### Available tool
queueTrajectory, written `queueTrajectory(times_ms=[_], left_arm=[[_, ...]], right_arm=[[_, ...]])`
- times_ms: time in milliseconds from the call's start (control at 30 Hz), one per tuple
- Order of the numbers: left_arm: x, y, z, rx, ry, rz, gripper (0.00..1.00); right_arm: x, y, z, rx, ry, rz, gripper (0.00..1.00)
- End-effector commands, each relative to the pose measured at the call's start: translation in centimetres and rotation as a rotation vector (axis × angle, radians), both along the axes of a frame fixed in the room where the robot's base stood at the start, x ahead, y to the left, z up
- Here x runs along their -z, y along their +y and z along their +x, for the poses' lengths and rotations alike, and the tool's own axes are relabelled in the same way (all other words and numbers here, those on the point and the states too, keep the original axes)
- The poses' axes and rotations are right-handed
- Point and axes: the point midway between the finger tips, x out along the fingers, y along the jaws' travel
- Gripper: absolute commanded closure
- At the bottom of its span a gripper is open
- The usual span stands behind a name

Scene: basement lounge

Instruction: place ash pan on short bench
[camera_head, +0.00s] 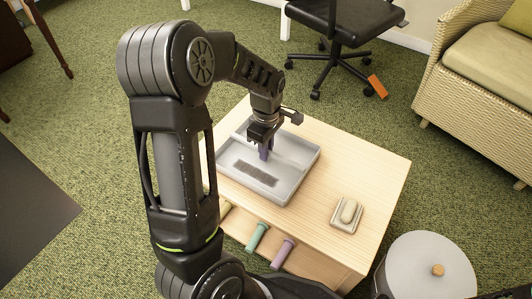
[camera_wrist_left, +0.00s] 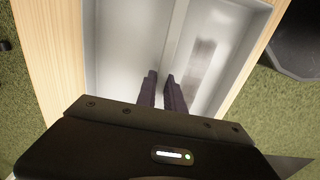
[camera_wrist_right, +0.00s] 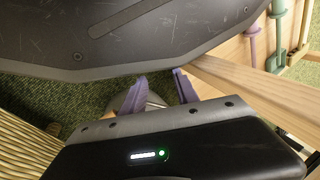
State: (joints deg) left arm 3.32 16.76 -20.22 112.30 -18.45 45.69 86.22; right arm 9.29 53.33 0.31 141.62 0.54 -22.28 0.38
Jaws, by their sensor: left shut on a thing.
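The ash pan (camera_head: 296,178) is a shallow grey tray with a divider and a dark smudged patch on its floor. It sits on or just above the pale wooden bench top (camera_head: 375,165); I cannot tell whether it touches. My left gripper (camera_head: 264,153) points down into the pan. In the left wrist view its two fingers (camera_wrist_left: 160,90) straddle the divider of the pan (camera_wrist_left: 105,60) and are shut on it. My right gripper (camera_wrist_right: 158,92) shows in its wrist view with fingers apart and nothing between them, beside the wooden edge.
A small dish (camera_head: 346,221) with a pale oval bar stands on the right of the bench top. Teal (camera_head: 257,237) and purple (camera_head: 283,252) handles stick out in front. A round white lidded bin (camera_head: 425,265) stands at lower right. An office chair (camera_head: 335,25) and wicker sofa (camera_head: 480,75) stand behind.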

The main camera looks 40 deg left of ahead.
Motion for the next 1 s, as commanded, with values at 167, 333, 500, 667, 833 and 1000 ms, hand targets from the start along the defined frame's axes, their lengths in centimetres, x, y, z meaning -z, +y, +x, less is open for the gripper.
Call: queueTrajectory(times_ms=[167,333,500,667,833,1000], left_arm=[[0.04,0.02,0.07,0.000,-0.003,0.000,1.00],[0.22,0.02,0.05,0.000,-0.002,0.000,1.00],[0.37,0.02,0.03,-0.001,-0.002,0.000,0.79],[0.37,0.02,0.03,-0.001,-0.002,0.000,0.66],[0.37,0.02,0.03,-0.001,-0.001,0.000,0.66],[0.01,0.02,0.04,-0.001,-0.002,0.000,0.66]], right_arm=[[-0.01,0.02,0.05,0.000,-0.001,0.000,0.64],[0.07,0.02,0.06,0.001,-0.002,0.000,0.64],[0.10,0.01,0.08,0.001,-0.002,0.000,0.64],[0.11,0.00,0.08,0.001,-0.002,0.000,0.64],[0.11,0.00,0.08,0.001,-0.002,0.000,0.64],[-0.06,0.01,0.06,0.001,-0.002,0.000,0.64]])
